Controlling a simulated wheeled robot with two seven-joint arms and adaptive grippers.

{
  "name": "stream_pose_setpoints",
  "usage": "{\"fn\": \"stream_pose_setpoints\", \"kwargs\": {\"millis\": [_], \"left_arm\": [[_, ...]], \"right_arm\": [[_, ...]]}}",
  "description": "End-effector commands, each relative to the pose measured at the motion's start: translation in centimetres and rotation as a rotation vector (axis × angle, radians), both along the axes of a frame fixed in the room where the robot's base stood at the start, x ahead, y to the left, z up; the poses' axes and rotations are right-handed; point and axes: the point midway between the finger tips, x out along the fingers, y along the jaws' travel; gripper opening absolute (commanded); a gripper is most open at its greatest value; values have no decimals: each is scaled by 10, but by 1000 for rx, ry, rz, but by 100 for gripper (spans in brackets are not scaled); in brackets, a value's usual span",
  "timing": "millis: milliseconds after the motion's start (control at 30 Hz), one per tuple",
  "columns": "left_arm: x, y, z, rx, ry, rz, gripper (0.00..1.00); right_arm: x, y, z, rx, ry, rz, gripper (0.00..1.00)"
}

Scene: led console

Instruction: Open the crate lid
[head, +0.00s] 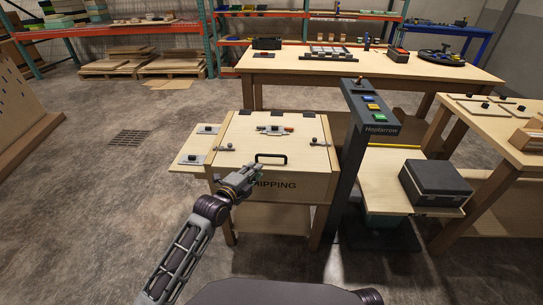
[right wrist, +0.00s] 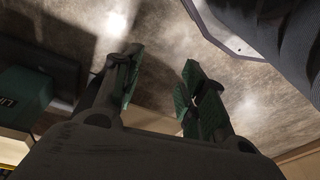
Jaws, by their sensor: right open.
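The wooden crate (head: 300,187) has dark lettering on its front, partly hidden by my left gripper. Its pale lid (head: 260,141) looks closed and lies flat on top. A black handle (head: 271,157) sits near the lid's front edge, with small knobbed fittings at the left and right sides. My left gripper (head: 254,170) is at the crate's front edge, just left of and below the handle. Whether it touches the crate or is open cannot be told. My right gripper (right wrist: 162,67) is open and empty above the floor; the head view does not show it.
A dark control post (head: 369,115) with coloured buttons stands right of the crate. A small side shelf (head: 190,160) juts out at left. A black case (head: 435,183) lies on a low table at right. A long workbench (head: 310,65) stands behind. The floor at left is mostly clear.

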Motion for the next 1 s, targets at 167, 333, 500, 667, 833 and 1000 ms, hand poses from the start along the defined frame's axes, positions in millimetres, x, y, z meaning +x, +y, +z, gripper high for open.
{"fn": "stream_pose_setpoints", "kwargs": {"millis": [167, 333, 500, 667, 833, 1000], "left_arm": [[1, 0, 0, 0, 0, 0, 21], [7, -3, -2, -1, 0, 1, 21], [19, -8, -5, -2, 1, 1, 21], [33, -14, -7, -3, 0, 2, 21], [49, -20, -10, -2, 0, 1, 21], [64, -26, -13, -2, 0, 1, 21]], "right_arm": [[0, 0, 0, 0, -1, 0, 42], [1, 0, 2, 2, -6, 0, 42], [2, 1, 4, 5, -11, 0, 42], [4, 2, 6, 8, -19, 0, 42], [5, 3, 15, 15, -31, 1, 42], [1, 5, 17, 19, -30, 2, 42]]}}
